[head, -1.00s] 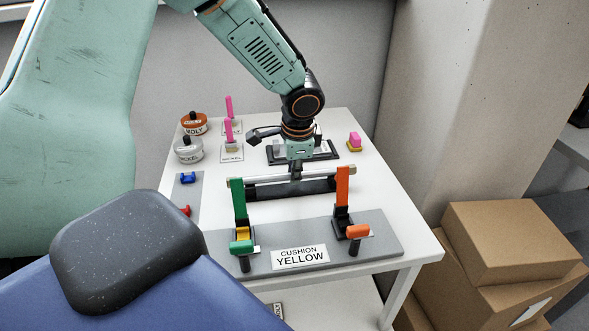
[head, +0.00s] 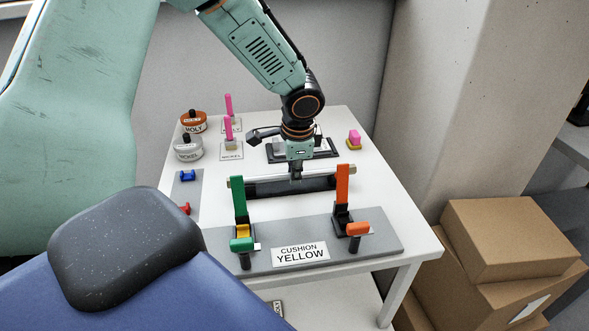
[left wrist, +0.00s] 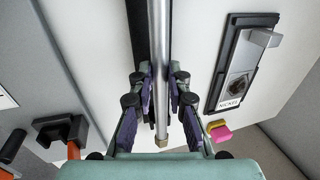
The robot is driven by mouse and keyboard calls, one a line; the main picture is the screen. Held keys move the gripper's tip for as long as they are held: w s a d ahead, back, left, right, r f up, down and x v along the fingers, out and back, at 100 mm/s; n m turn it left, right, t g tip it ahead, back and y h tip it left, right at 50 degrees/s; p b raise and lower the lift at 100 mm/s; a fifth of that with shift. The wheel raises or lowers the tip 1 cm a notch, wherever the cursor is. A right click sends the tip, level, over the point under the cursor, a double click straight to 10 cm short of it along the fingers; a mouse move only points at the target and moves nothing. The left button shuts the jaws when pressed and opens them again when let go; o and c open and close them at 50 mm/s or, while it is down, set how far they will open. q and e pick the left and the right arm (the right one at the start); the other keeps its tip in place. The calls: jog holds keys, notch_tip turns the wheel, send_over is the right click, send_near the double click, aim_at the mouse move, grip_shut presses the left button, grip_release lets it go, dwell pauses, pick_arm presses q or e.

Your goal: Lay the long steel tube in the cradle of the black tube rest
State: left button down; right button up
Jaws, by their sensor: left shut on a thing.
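The long steel tube (head: 265,178) lies level across the table, with square end caps. My left gripper (head: 296,177) points down and is shut on it near its middle. The black tube rest (head: 285,190) is a long dark bar just under and in front of the tube. In the left wrist view, the tube (left wrist: 160,60) runs between my finger pads, and the black rest (left wrist: 137,22) shows along its left side. I cannot tell whether the tube touches the cradle, as my gripper and the tube hide it. My right gripper is not in view.
In front stands a grey plate (head: 380,240) labelled CUSHION YELLOW, with upright green (head: 239,197) and orange (head: 342,190) levers close to the tube's ends. Behind is a black-framed fixture (head: 325,152). Jars (head: 189,148) stand at left, and a pink-and-yellow block (head: 354,140) at right.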

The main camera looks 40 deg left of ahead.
pick_arm(q)
jog(key=shift+f, duration=0.1)
jog(key=c, duration=1.2)
grip_release()
jog(key=o, duration=0.4)
jog(key=shift+r+p, duration=3.3)
jog(key=shift+r, duration=0.2)
